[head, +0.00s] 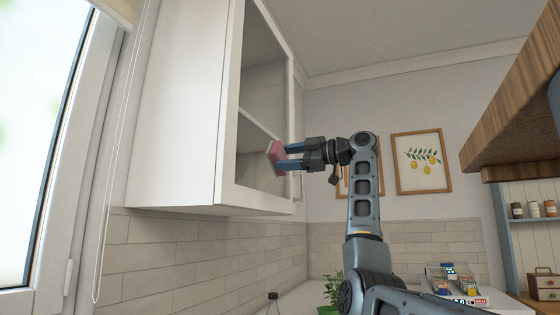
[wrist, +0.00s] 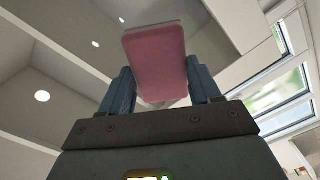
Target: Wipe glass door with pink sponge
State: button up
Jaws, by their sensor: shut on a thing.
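The pink sponge (head: 275,156) is held between the two blue fingers of my gripper (head: 284,158), which is shut on it. In the head view the sponge is in front of the glass door (head: 262,100) of the white wall cabinet, near the middle of its right part. I cannot tell whether it touches the glass. In the wrist view the sponge (wrist: 157,62) sticks out beyond the fingertips, with one finger on each side (wrist: 158,88).
The white cabinet (head: 185,110) hangs on the wall above brick tiles. A window (head: 40,120) is at the left. A wooden-edged shelf or hood (head: 515,105) juts in at the upper right. A plant (head: 332,288) and a rack of packets (head: 456,285) stand below on the counter.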

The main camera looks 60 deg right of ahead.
jog(key=shift+s, duration=0.35)
jog(key=shift+s+d, duration=0.15)
jog(key=shift+s, duration=1.35)
